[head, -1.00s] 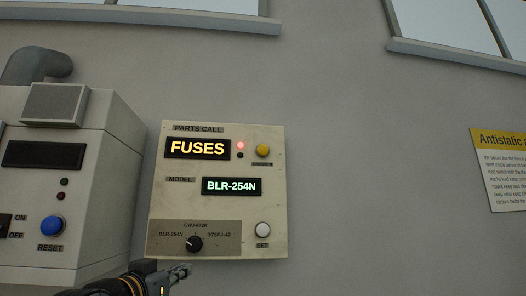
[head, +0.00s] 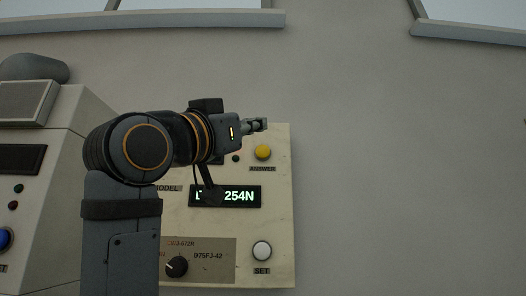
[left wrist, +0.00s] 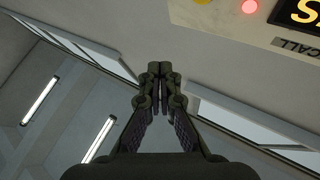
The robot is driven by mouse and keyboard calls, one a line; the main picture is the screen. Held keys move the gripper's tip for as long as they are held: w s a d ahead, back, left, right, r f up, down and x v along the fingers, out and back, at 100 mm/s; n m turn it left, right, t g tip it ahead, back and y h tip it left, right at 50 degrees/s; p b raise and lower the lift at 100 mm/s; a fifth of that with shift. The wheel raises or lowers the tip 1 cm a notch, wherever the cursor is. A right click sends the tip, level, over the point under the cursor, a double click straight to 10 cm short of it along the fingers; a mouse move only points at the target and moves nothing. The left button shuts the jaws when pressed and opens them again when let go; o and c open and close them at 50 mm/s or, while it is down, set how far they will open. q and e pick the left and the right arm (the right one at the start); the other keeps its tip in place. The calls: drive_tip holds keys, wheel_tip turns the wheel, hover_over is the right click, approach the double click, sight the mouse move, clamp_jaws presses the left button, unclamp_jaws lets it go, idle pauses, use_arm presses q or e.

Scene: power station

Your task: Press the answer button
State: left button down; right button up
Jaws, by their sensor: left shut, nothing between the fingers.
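The yellow answer button (head: 263,152) sits on the upper right of the cream wall panel (head: 278,215), above its ANSWER label. My left gripper (head: 258,125) is shut and empty, with its tips just above the button in the head view. I cannot tell how far the tips are from the panel. In the left wrist view the shut fingers (left wrist: 160,70) point up the picture, and the answer button (left wrist: 203,1) is cut by the top edge. My arm hides the FUSES display in the head view; part of this display (left wrist: 300,12) shows in the left wrist view. My right gripper is out of view.
A white SET button (head: 262,251), a dark selector knob (head: 177,266) and a model display (head: 238,196) are lower on the panel. A red light (left wrist: 250,6) glows beside the answer button. A grey cabinet (head: 60,205) stands at left. The wall at right is bare.

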sight(259, 147)
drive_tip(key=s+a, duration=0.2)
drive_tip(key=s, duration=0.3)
use_arm(q)
drive_tip(key=w+p, duration=0.1)
drive_tip(key=w, duration=0.2)
drive_tip(key=w+p, duration=0.1)
drive_tip(key=w, duration=0.2)
drive_tip(key=w+d+p, duration=0.1)
drive_tip(key=w+p, duration=0.1)
drive_tip(key=w, duration=0.1)
drive_tip(key=shift+w+d+f, duration=0.1)
drive_tip(key=shift+w+f, duration=0.05)
drive_tip(key=shift+w, duration=0.3)
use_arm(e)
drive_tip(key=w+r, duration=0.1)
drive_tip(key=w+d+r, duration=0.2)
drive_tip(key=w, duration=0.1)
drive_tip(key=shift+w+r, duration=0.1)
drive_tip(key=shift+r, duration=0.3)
